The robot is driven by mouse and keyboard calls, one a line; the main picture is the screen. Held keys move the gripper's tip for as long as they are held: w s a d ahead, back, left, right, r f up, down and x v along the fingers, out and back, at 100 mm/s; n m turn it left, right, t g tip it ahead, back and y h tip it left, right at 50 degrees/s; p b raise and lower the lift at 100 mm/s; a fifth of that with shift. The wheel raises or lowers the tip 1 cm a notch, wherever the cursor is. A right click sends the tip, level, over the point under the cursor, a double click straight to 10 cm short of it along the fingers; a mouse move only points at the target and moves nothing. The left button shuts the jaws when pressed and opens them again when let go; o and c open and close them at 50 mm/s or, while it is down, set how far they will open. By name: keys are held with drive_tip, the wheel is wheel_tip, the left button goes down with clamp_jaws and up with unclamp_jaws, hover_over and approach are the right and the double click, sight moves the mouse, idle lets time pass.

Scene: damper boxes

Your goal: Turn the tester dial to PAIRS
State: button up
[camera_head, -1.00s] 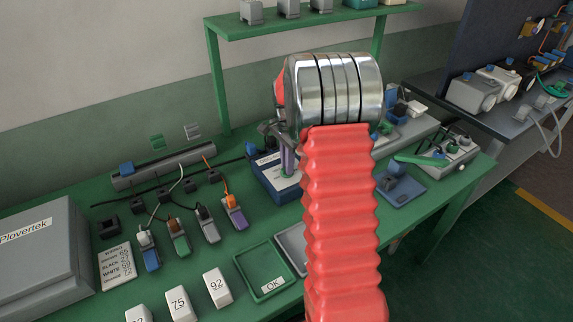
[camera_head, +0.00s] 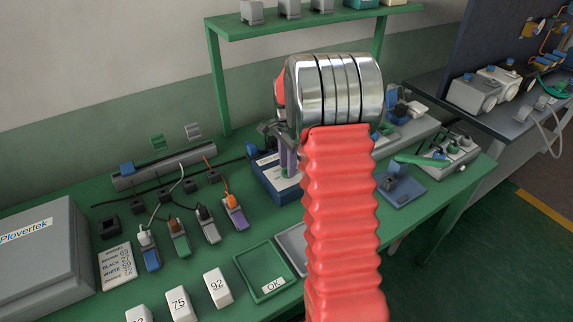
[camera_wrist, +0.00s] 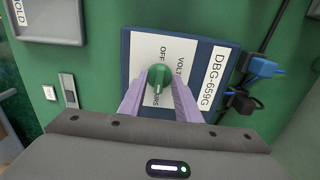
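The tester (camera_wrist: 201,111) is a dark blue box with white labels, reading OFF, VOLTS and DBG-659G in the wrist view. A third word, ending in "RS", is partly hidden by a finger. Its round green dial (camera_wrist: 159,76) has a pale mark at its lower side, towards that partly hidden word. My gripper (camera_wrist: 159,89) has its two purple fingers on either side of the dial, apart, with a narrow gap showing. In the head view the tester (camera_head: 275,185) stands on the green bench behind my arm, and my gripper (camera_head: 288,160) reaches down to it.
Blue and black plugs (camera_wrist: 262,68) with cables lie right beside the tester in the wrist view. A green OK tray (camera_head: 262,270) and a grey tray (camera_head: 292,242) lie in front of it. Several coloured clips (camera_head: 180,240) stand to its left. A shelf (camera_head: 300,25) is above.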

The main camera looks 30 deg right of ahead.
wheel_tip(320, 180, up, 14)
idle(0.7)
drive_tip(key=shift+f, duration=0.15)
idle(0.4)
